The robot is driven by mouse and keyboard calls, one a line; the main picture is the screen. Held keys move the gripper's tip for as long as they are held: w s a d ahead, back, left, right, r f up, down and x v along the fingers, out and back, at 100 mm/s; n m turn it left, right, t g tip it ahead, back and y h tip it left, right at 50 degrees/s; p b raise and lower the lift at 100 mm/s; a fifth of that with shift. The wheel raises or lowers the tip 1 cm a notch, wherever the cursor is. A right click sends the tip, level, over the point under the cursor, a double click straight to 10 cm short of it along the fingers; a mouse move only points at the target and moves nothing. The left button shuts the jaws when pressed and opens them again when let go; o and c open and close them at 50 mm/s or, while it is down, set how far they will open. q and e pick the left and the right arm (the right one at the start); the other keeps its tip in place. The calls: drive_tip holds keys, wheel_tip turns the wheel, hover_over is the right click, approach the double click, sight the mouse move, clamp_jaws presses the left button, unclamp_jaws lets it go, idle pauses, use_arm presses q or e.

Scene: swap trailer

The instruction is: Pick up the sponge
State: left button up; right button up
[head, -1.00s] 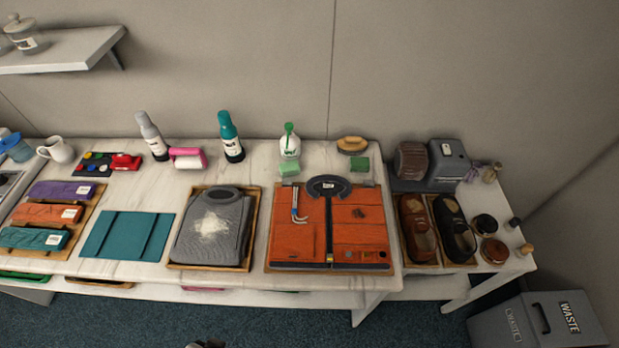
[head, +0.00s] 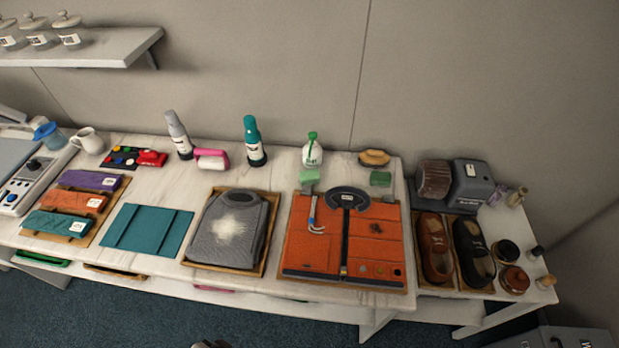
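Two small green blocks that look like sponges lie at the back of the table. One green block (head: 381,179) sits in front of a wooden brush. The other, paler green block (head: 309,175) sits in front of a white bottle with a green cap, at the top edge of an orange panelled board. I cannot tell for certain which is the sponge. Neither gripper shows clearly; only a small grey piece, perhaps part of me, shows at the bottom edge. Nothing touches the green blocks.
The white bottle (head: 312,151) and wooden brush (head: 374,157) stand close behind the green blocks. The orange board (head: 380,240) lies in front, and a grey grinder-like machine (head: 473,183) is to the right. A grey folded garment (head: 225,240) lies left.

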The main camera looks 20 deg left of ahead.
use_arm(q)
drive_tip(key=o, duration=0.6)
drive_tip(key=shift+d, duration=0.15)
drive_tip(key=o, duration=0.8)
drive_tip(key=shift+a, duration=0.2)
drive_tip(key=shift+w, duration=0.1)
